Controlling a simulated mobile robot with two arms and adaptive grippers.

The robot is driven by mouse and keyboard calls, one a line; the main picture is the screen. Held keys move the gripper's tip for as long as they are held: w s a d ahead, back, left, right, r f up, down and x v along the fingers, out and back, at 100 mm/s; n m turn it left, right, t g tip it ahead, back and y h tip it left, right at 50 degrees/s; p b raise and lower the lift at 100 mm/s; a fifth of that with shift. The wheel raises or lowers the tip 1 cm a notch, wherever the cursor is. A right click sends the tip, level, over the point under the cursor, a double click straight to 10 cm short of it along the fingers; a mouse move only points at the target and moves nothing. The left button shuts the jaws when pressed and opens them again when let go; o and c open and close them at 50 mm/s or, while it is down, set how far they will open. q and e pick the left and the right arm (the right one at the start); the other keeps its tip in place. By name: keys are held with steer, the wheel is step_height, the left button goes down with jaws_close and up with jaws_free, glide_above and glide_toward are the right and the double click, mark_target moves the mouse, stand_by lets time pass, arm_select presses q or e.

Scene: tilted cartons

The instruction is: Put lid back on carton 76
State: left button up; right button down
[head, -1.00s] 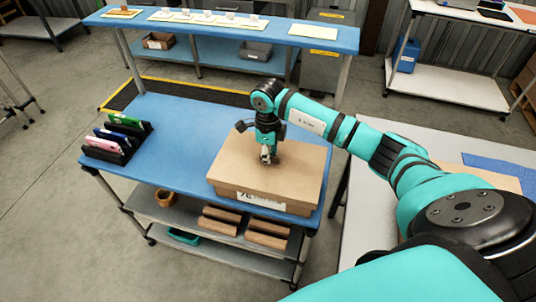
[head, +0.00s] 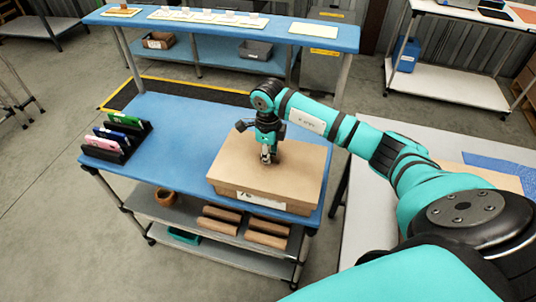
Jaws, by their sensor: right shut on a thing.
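A brown carton (head: 225,190) with a white label on its front stands on the blue cart top near its front right corner. The label is too small to read. A flat brown lid (head: 300,165) lies over the top of the carton and looks about level. My right gripper (head: 268,158) points down at the middle of the lid and is shut on a part of it. The exact grip point is hidden by the fingers. My left gripper is not in view.
A black rack (head: 115,150) with coloured items stands at the cart's left end. The middle of the blue cart top (head: 180,135) is clear. Brown blocks (head: 268,226) and an orange pot (head: 165,197) are on the shelf below. A pale table (head: 410,150) stands at the right.

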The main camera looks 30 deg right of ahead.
steer(key=c, duration=1.4)
jaws_free()
step_height(320, 180, up, 19)
steer(key=p, duration=0.4)
